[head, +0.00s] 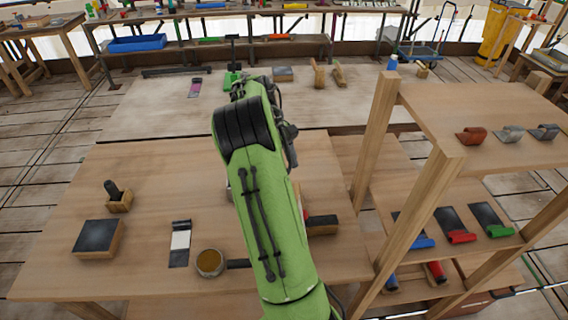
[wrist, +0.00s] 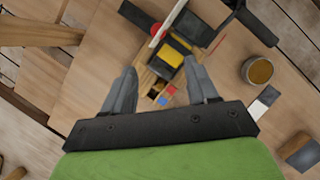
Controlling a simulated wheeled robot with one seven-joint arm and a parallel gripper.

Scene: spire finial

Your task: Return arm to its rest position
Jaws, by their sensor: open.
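My green arm (head: 258,190) reaches over the middle of the wooden table in the head view. It hides my gripper and part of the tabletop there. In the wrist view my gripper (wrist: 160,68) is open, with two grey fingers spread apart and nothing clasped between them. Beyond the fingertips is a wooden piece with yellow and black parts (wrist: 172,52), with small red and blue bits near it. The fingers overlap its outline in the picture; I cannot tell the height between them.
The wooden table (head: 60,270) holds a round pot (head: 209,262), a black-and-white strip (head: 180,245), a dark-topped block (head: 98,237) and a small wooden holder (head: 118,200). A wooden shelf (head: 480,95) with coloured tools stands close on the right.

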